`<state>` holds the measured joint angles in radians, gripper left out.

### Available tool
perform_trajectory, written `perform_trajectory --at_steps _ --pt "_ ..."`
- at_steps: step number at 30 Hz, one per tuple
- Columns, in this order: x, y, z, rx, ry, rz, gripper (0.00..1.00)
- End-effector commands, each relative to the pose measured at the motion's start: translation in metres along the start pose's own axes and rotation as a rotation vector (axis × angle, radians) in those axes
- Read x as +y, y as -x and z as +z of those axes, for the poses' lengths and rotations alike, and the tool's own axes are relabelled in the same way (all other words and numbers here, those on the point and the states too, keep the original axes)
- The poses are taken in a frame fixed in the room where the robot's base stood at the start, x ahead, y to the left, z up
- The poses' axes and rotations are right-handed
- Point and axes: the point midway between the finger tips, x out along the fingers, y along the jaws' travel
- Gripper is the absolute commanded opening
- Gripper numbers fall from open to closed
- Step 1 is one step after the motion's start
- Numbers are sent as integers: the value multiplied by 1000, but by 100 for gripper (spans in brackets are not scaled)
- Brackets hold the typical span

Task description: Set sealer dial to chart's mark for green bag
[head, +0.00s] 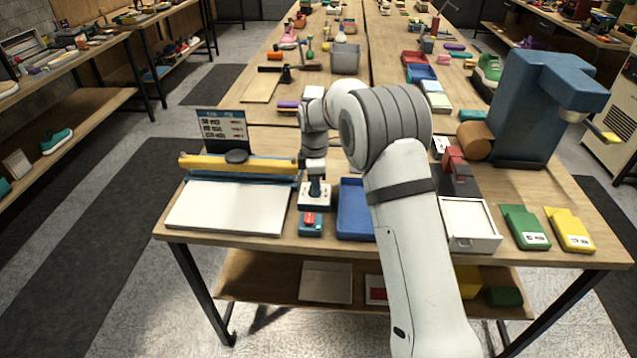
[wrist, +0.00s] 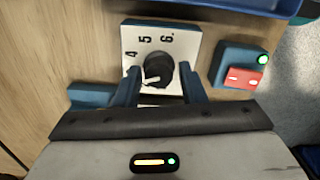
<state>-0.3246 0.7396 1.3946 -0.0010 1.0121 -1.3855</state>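The sealer's dial is a black knob (wrist: 159,74) on a white plate (wrist: 186,44) with 4, 5 and 6 legible. Its white pointer aims left and slightly down, below the 4; any mark there is hidden by a finger. My gripper (wrist: 161,88) straddles the knob, with gaps showing on both sides. In the head view my gripper (head: 316,186) is over the dial plate (head: 313,202). The sealer (head: 235,166) has a yellow bar and white bed. The chart (head: 222,129) stands behind it, its rows too small to read. The green bag (head: 525,227) lies at the right.
A blue box with a red switch (head: 311,224) and lit green lamp is beside the dial. A blue tray (head: 352,222), a white box (head: 469,224), a yellow bag (head: 570,230) and a tall blue machine (head: 535,105) stand to the right.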

Motion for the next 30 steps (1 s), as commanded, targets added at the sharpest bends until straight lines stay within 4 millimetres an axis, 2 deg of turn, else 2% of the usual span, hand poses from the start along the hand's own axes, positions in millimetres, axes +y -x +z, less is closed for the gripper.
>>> perform_trajectory --at_steps 4,13,24,30 --pt "1 1 0 1 0 2 49" --pt "1 7 -1 2 0 6 49" --pt "1 64 -1 2 0 6 49" --pt "0 78 0 1 0 3 49"
